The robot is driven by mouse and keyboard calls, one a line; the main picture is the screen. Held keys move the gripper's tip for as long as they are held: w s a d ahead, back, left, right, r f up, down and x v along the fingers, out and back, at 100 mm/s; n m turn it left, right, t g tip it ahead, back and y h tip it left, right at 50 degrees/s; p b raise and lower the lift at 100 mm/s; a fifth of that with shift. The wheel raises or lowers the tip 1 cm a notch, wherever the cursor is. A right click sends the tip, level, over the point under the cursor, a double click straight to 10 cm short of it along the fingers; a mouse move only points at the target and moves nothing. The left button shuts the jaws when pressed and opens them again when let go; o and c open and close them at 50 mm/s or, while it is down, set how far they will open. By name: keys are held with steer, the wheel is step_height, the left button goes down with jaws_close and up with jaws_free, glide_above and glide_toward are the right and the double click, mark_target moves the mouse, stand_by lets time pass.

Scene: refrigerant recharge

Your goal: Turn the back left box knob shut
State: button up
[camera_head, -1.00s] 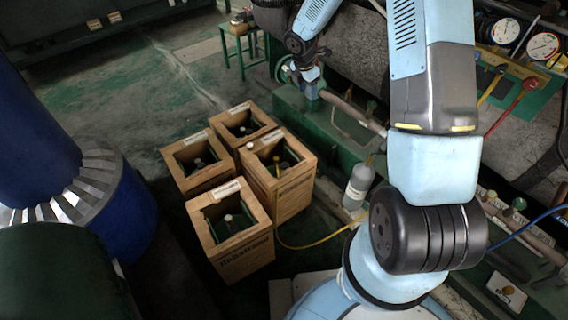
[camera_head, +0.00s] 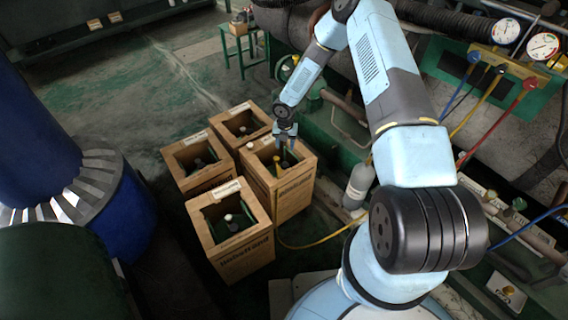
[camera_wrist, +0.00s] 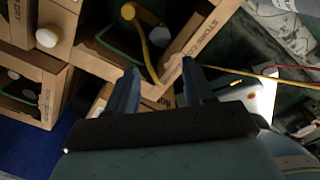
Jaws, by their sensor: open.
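Four wooden boxes with open tops stand in a cluster in the head view: a back box (camera_head: 222,122), a left box (camera_head: 178,170), a right box (camera_head: 300,190) and a front box (camera_head: 245,262). Each holds a dark bottle-like item; the front one shows a pale knob (camera_head: 229,218). Which box counts as back left I cannot tell for certain. My gripper (camera_head: 285,141) is over the right box, partly hiding its inside. In the wrist view my gripper (camera_wrist: 160,70) is open and empty, pointing at a box opening with a pale round cap (camera_wrist: 128,11) and a yellow hose (camera_wrist: 147,50).
A white round cap (camera_wrist: 47,36) sits at a box rim in the wrist view. A grey bottle (camera_head: 358,186) stands right of the boxes, and a yellow hose (camera_head: 315,241) runs along the floor. Green machinery with gauges (camera_head: 541,46) fills the right.

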mark_target(285, 164)
step_height(285, 164, down, 13)
steer(key=shift+r, duration=0.1)
stand_by(0.4)
steer(key=shift+c, duration=0.2)
steer(key=c, duration=0.7)
steer(key=shift+a, duration=0.15)
steer(key=shift+c, duration=0.2)
